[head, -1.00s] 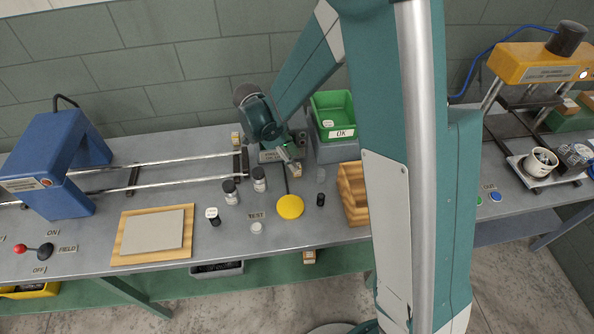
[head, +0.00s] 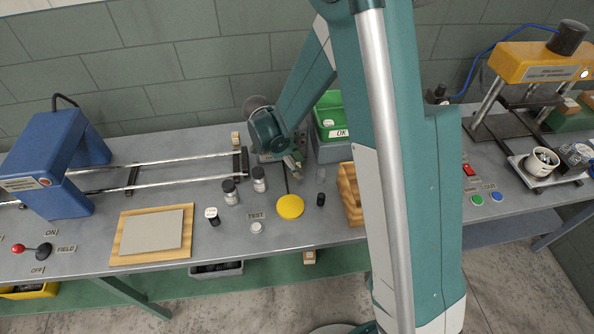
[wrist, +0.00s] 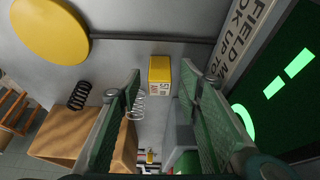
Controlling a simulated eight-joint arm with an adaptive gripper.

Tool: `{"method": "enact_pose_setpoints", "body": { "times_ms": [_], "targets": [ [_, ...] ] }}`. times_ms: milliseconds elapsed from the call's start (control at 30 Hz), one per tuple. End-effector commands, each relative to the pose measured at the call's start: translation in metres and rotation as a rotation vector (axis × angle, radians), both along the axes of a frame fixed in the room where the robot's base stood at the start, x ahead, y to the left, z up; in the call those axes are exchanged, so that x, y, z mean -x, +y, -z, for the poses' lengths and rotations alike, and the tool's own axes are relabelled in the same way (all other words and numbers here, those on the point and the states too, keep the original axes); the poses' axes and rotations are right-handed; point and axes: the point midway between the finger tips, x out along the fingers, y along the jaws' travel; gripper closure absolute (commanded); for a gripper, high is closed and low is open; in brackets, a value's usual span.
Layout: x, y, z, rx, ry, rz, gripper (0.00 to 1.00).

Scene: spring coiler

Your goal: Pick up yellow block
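A small yellow block (wrist: 159,75) with a printed label on its near face shows in the wrist view, on the grey bench. It lies in line with the gap between the fingertips of my gripper (wrist: 160,88), with grey visible on both sides of it. My gripper is open, its two green-padded fingers apart, and holds nothing. I cannot tell how far the block is beyond the tips. In the head view my gripper (head: 294,170) is low over the bench behind the yellow disc, and I cannot make out the block there.
A yellow disc (head: 290,206) lies in front of my gripper. Springs (wrist: 79,95) and a wooden holder (head: 351,196) are close by. Two dark-capped jars (head: 231,192) stand to the left. A green bin (head: 328,108) is behind right. A dark panel with green marks (wrist: 285,80) borders the wrist view.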

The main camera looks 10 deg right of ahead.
Motion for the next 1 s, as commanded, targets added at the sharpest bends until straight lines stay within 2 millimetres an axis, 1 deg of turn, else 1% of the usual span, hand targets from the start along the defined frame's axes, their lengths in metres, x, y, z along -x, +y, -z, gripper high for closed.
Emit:
{"method": "enact_pose_setpoints", "body": {
  "times_ms": [100, 600, 667, 833, 1000],
  "targets": [
    [0.0003, -0.0016, 0.0031, 0.0, 0.0, 0.0, 0.65],
    [0.0002, -0.0015, 0.0027, 0.0, 0.0, 0.0, 0.65],
    [0.0001, -0.0015, 0.0027, 0.0, 0.0, 0.0, 0.71],
    [0.0001, -0.0015, 0.0027, 0.0, 0.0, 0.0, 0.93],
    [0.0001, -0.0015, 0.0027, 0.0, 0.0, 0.0, 0.94]
  ]
}}
